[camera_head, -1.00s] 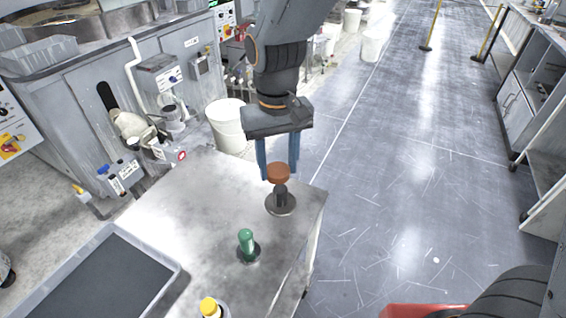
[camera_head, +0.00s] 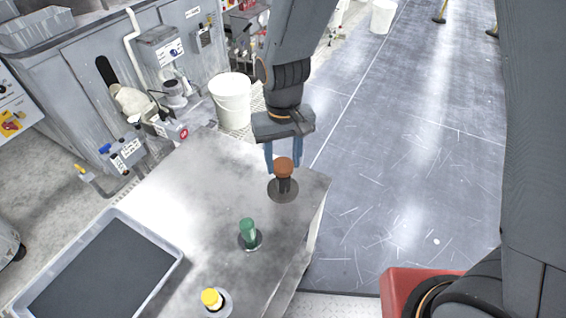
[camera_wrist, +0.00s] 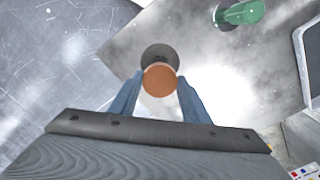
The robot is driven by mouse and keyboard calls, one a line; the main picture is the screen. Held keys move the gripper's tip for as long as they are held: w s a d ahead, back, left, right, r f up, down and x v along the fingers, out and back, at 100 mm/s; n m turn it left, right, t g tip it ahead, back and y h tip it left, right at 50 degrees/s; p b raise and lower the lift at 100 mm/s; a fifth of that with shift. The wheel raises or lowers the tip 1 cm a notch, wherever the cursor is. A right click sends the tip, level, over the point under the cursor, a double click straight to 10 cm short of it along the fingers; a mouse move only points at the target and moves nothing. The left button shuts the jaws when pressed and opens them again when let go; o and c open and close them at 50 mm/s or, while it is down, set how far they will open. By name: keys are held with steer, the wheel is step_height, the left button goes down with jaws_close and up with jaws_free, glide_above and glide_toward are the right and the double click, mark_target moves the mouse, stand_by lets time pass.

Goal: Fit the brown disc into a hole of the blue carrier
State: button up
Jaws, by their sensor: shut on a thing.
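The brown disc (camera_head: 284,166) sits at the top of a dark post with a round base (camera_head: 284,192), near the table's right edge. In the wrist view its round face (camera_wrist: 160,80) shows between the blue fingertips. My gripper (camera_head: 283,162) points down over the post and is shut on the brown disc. The disc is at the post's top; I cannot tell whether it is resting on it or just clear. No blue carrier is visible in these frames.
On the grey table (camera_head: 190,210) stand a green-topped post (camera_head: 247,229) and a yellow-topped one (camera_head: 211,298). A grey tray (camera_head: 172,262) lies at the left. A white bucket (camera_head: 232,103) and a machine (camera_head: 95,85) stand behind. The floor at the right is open.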

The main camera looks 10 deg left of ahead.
mark_target(283, 165)
steer(key=shift+f, duration=0.95)
steer(key=shift+f, duration=0.15)
steer(key=o, duration=1.1)
step_height(283, 165, up, 12)
steer(key=b, duration=0.3)
steer(key=s+d+f+m, duration=0.1)
steer(key=d+m, duration=0.1)
steer(key=d, duration=1)
steer(key=s+d+f+m+t, duration=0.1)
steer(key=d+f+m, duration=0.1)
steer(key=d, duration=1)
steer(key=shift+s+f+m+t, duration=0.3)
